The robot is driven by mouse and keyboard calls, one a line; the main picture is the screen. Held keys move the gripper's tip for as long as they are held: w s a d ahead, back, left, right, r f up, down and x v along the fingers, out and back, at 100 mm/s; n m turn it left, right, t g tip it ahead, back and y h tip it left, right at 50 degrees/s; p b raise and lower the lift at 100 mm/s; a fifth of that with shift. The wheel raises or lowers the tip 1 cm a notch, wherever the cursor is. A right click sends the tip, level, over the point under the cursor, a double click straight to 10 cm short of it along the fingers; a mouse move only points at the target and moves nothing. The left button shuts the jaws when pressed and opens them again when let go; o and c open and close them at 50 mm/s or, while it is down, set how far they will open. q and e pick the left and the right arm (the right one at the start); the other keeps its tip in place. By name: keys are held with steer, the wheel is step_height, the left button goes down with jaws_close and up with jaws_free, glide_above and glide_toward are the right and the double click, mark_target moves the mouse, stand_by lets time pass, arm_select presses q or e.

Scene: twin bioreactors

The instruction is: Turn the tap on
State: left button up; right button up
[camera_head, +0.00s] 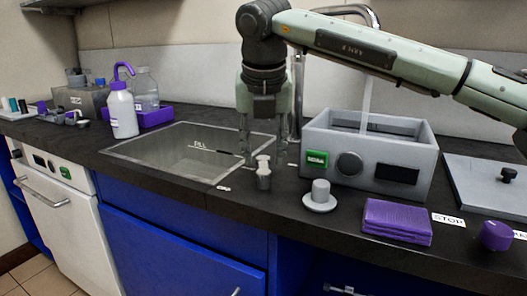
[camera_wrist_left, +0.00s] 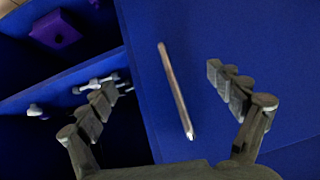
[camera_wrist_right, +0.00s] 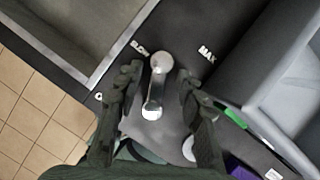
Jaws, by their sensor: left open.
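The tap lever (camera_head: 263,179) is a small grey metal handle on the dark counter, right of the sink. It also shows in the right wrist view (camera_wrist_right: 153,105), its knobbed end between the SLOW and MAX labels. My right gripper (camera_head: 264,146) is over it, fingers pointing down and apart, one on either side of the handle; contact is unclear. The curved tap spout (camera_head: 369,14) is partly hidden behind my right arm. A pale vertical strip (camera_head: 365,103), looking like water, runs down into the grey box. My left gripper (camera_wrist_left: 162,80) is open and empty before the blue cabinet.
The sink (camera_head: 140,153) lies left of the lever. The grey box (camera_head: 425,160) with a green display stands close on its right. A round white-grey knob (camera_head: 320,192), purple cloth (camera_head: 397,220) and purple knob (camera_head: 496,236) are at the front. Bottles (camera_head: 122,112) stand left.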

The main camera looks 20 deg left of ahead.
mark_target(264, 174)
steer(key=v, duration=1.1)
steer(key=shift+r, duration=0.25)
steer(key=shift+s, duration=0.1)
